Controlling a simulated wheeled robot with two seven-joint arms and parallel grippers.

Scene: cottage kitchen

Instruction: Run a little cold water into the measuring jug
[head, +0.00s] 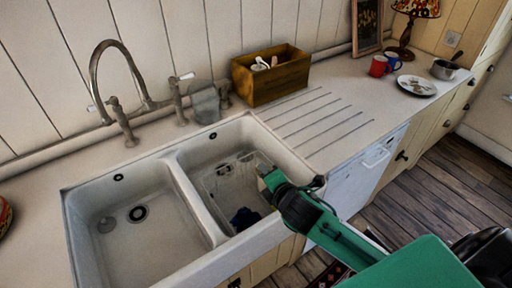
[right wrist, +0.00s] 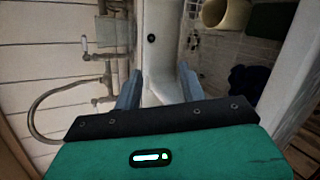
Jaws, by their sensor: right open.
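A clear grey jug-like vessel (head: 205,103), likely the measuring jug, stands on the counter behind the sink, beside the tap. The tap (head: 104,62) has a curved metal spout over the left basin and a white-tipped lever (head: 186,76). The spout also shows in the right wrist view (right wrist: 34,112). The white double sink has an empty left basin (head: 150,235) and a right basin (head: 190,170). My right gripper (head: 266,180) is over the right basin; its fingers (right wrist: 160,70) are apart with nothing between them. My left gripper is out of view.
A wire rack (head: 222,180) and dark blue cloth (head: 243,218) lie in the right basin. A cream cup-like thing (right wrist: 226,14) shows in the wrist view. A wooden box (head: 270,82) stands behind the ribbed drainer (head: 318,122). Mugs (head: 379,66), a plate (head: 416,86) and a saucepan (head: 446,69) are farther right.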

